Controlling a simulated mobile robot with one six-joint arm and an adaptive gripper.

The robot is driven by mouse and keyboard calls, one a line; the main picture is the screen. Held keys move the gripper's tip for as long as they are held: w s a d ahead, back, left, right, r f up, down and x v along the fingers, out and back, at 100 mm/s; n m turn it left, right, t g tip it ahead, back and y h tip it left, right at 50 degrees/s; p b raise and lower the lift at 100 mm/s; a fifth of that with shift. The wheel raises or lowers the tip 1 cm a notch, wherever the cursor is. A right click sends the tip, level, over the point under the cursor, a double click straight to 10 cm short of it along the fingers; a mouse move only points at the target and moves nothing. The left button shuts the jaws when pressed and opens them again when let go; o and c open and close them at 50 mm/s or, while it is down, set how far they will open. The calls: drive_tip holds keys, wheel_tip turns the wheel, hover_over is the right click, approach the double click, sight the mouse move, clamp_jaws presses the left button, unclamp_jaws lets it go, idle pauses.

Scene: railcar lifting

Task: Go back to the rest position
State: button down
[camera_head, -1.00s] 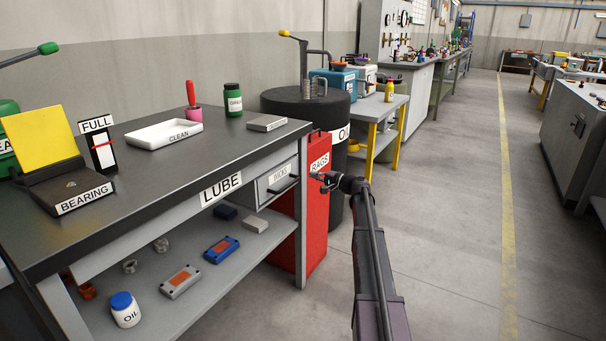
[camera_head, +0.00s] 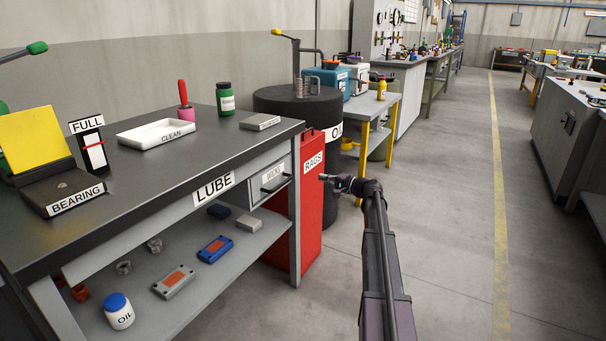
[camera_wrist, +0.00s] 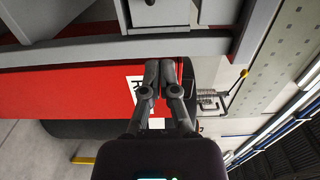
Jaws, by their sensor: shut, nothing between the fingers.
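My gripper (camera_head: 323,177) is at the end of my arm in the head view, in front of the red rags bin (camera_head: 312,215). It is apart from the drawer (camera_head: 272,178) of the lube bench. In the wrist view my gripper (camera_wrist: 158,66) has its two fingers together with nothing between them. The red bin (camera_wrist: 70,95) fills the left and middle behind the fingers there, and its white label is partly hidden by them. The drawer is closed.
The lube bench (camera_head: 150,215) stands at left, with a white tray (camera_head: 157,133) and a green jar (camera_head: 225,99) on top. A black oil drum (camera_head: 297,104) stands beyond the bin. The floor (camera_head: 455,210) at right is clear up to the grey cabinet (camera_head: 568,140).

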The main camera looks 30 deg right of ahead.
drive_tip(key=s+a+f+n+g, duration=0.2)
drive_tip(key=s+a+f+g, duration=0.15)
drive_tip(key=a, duration=0.55)
drive_tip(key=s+a+f+n+g+h, duration=0.1)
drive_tip(key=s+a+f+n+g, duration=0.25)
drive_tip(key=a, duration=0.55)
drive_tip(key=s+a+f+n+g, duration=0.15)
drive_tip(key=s+a+f, duration=0.3)
drive_tip(key=a, duration=0.45)
drive_tip(key=s+a+f+n+g+h, duration=0.1)
drive_tip(key=s+a+f+g+h, duration=0.15)
drive_tip(key=s, duration=0.45)
drive_tip(key=s+a+f+n+g+h+p, duration=0.1)
drive_tip(key=s+a+n+g+h, duration=0.2)
drive_tip(key=s, duration=0.4)
drive_tip(key=s+a+f+g+h, duration=0.1)
drive_tip(key=s+a+f+h, duration=0.1)
drive_tip(key=s+a, duration=0.35)
drive_tip(key=s+r+p, duration=0.2)
drive_tip(key=r+p, duration=1.7)
drive_tip(key=s+d+r+h+p, duration=0.1)
drive_tip(key=r+p, duration=1.8)
drive_tip(key=shift+s+d+p, duration=0.25)
drive_tip(key=shift+s+p, duration=0.05)
drive_tip(key=shift+s, duration=0.05)
drive_tip(key=shift+h, duration=0.25)
